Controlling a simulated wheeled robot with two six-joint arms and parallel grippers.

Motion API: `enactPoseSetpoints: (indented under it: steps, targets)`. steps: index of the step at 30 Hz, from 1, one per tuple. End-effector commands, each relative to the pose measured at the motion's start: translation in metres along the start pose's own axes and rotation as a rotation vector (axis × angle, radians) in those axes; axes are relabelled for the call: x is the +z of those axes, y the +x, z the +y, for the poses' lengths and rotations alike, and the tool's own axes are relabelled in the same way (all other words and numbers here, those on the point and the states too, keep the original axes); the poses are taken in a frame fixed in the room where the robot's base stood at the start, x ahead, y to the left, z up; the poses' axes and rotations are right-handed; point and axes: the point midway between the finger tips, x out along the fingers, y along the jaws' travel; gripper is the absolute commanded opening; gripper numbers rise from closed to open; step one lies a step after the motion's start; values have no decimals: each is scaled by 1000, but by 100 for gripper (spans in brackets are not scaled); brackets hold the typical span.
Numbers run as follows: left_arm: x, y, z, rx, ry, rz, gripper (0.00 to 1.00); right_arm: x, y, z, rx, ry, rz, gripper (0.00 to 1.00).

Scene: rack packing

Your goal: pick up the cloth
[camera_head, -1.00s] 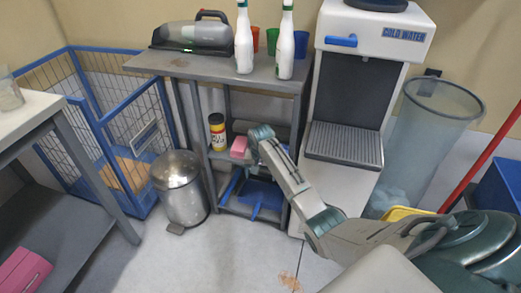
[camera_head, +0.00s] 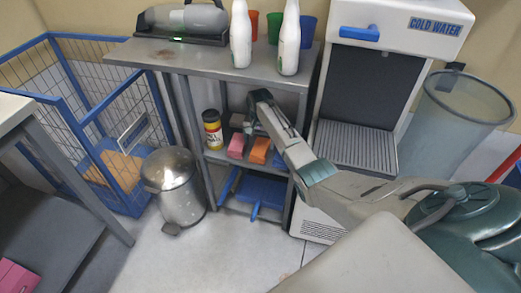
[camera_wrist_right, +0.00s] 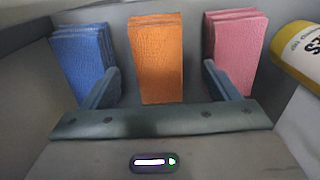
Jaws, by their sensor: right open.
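Three folded cloths lie in a row on the rack's middle shelf: a pink cloth (camera_head: 236,147), an orange cloth (camera_head: 259,151) and a blue cloth (camera_head: 280,161). In the right wrist view the blue cloth (camera_wrist_right: 85,55) is left, the orange cloth (camera_wrist_right: 158,60) in the middle and the pink cloth (camera_wrist_right: 236,45) right. My right gripper (camera_head: 256,117) reaches into the shelf. In the wrist view its open fingers (camera_wrist_right: 159,76) stand on either side of the orange cloth, with nothing gripped. My left gripper is out of view.
A yellow-and-black container (camera_head: 213,130) stands left of the cloths on the shelf. The rack's top (camera_head: 200,55) is close above my right gripper. A blue dustpan (camera_head: 258,191) is below. The water dispenser (camera_head: 350,150) stands right, a metal bin (camera_head: 175,190) left.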

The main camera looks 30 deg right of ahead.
Motion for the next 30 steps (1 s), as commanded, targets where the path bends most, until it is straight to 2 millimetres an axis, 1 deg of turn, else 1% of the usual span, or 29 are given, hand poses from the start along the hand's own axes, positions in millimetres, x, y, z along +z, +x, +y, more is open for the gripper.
enactPoseSetpoints:
  steps: [1, 6, 9, 16, 20, 21, 23, 24, 30]
  targets:
    - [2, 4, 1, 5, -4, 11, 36, 2, 12, 2, 3, 0, -3, 82]
    - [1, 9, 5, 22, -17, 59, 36, 2, 34, 2, 1, -1, -2, 82]
    - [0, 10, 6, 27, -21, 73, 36, 2, 40, 2, 1, -1, -1, 82]
    - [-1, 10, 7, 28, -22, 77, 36, 2, 40, 2, 0, -1, 0, 82]
    - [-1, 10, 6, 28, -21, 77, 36, 2, 40, 2, 1, -1, 0, 56]
    - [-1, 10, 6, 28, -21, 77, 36, 2, 40, 2, 1, -1, 0, 48]
    - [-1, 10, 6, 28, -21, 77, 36, 2, 40, 2, 1, -1, 0, 37]
    - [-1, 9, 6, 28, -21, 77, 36, 2, 40, 3, 1, -1, 0, 33]
    - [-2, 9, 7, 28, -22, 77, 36, 2, 40, 3, 1, 0, 0, 33]
